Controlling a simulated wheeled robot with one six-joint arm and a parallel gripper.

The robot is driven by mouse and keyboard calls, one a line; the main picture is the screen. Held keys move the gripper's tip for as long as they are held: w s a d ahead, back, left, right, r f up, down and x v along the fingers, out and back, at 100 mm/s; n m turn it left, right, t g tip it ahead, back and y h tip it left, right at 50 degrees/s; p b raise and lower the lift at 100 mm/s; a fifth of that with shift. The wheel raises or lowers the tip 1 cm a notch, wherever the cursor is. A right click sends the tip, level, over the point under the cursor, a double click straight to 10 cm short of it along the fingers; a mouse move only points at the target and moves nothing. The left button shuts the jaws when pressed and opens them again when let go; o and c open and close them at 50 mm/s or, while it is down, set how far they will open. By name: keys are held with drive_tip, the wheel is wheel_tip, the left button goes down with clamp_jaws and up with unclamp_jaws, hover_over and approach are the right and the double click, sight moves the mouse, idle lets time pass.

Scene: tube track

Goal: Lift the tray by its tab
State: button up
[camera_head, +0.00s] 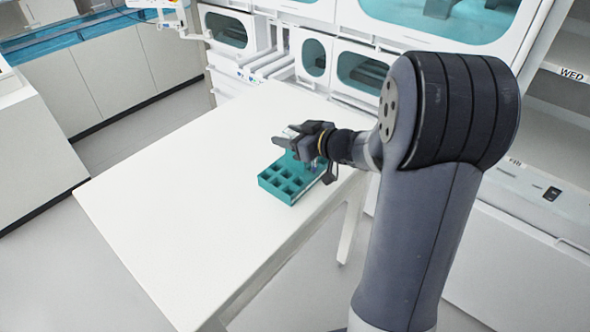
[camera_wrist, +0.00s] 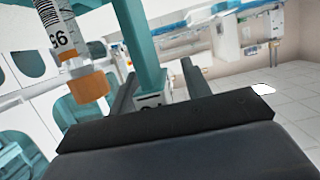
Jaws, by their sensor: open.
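The teal tray (camera_head: 277,190) sits on the white table near its right edge, with several square compartments open upward. My gripper (camera_head: 287,143) is over the tray's far side and hides part of it. In the wrist view a teal upright piece, seemingly the tray's tab (camera_wrist: 140,45), shows between the two dark fingers of my gripper (camera_wrist: 158,78). The fingers are apart; I cannot tell whether either touches it. A labelled tube (camera_wrist: 58,32) with an orange cap (camera_wrist: 88,87) shows at the left of the wrist view, close to the gripper.
The white table (camera_head: 165,195) is clear to the left of the tray and in front. White cabinets with teal windows (camera_head: 365,70) stand behind the table. A low white counter (camera_head: 35,140) stands at the left, across a strip of floor.

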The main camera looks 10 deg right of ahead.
drive_tip(key=shift+c, duration=0.4)
clamp_jaws()
